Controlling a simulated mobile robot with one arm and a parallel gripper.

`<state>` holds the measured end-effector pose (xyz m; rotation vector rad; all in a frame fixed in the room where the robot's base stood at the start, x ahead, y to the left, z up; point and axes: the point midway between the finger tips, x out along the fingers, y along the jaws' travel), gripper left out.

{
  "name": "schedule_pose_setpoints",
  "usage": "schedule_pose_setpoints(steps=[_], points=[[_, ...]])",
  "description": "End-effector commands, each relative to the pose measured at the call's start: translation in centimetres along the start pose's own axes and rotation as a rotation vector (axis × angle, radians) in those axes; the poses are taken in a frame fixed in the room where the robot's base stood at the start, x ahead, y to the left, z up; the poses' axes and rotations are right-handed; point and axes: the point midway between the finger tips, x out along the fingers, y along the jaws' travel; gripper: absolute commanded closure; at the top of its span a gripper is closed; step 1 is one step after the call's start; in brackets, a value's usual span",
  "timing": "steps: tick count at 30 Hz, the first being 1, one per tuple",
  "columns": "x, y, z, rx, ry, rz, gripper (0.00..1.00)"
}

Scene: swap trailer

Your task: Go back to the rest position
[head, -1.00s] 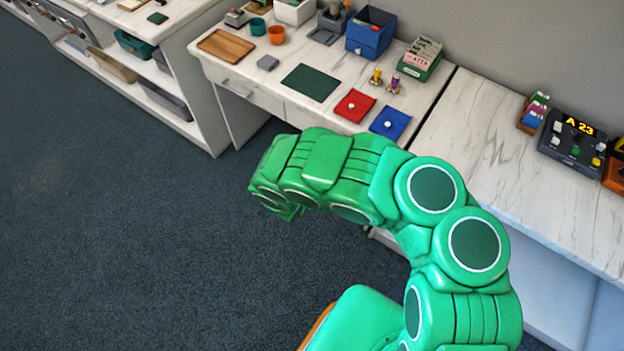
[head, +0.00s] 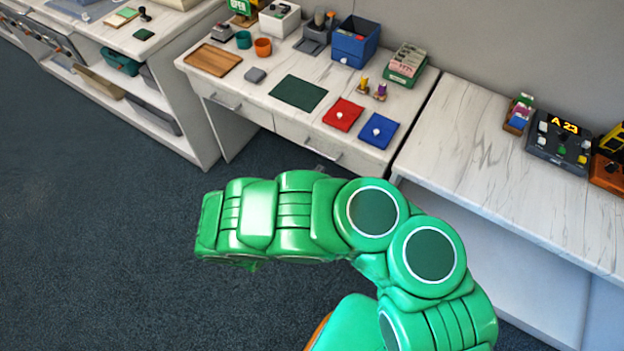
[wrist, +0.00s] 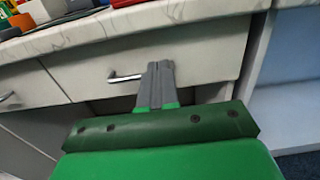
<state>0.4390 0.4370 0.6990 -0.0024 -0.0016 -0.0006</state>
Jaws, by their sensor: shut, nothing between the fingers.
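My gripper (wrist: 158,84) shows in the wrist view with its two grey fingers together and nothing between them. It points at the white drawer front with a metal handle (wrist: 125,77), below the counter edge. I cannot tell whether the fingertips touch the drawer. In the head view my green arm reaches left over the floor in front of the counter, and the fingers are mostly hidden behind it.
The marble counter (head: 245,95) holds a wooden tray (head: 213,60), a green mat (head: 298,92), a red pouch (head: 342,115), a blue pouch (head: 378,131) and a blue bin (head: 355,42). A console (head: 560,140) stands on the right counter. The carpet (head: 90,240) at left is clear.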

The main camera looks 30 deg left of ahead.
Motion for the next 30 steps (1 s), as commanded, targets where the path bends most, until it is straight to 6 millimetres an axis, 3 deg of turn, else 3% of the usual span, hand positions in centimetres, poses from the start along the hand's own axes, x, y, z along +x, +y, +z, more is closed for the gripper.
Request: schedule_pose_setpoints(steps=[9,20,25,30], points=[[-2.4,0.1,0.0,0.000,0.000,0.001,1.00],[-2.7,0.0,0.0,0.001,0.000,0.000,1.00],[-0.9,-0.6,1.8,0.045,-0.019,-0.048,1.00],[3.0,-2.9,6.0,0.165,-0.066,-0.174,1.00]])
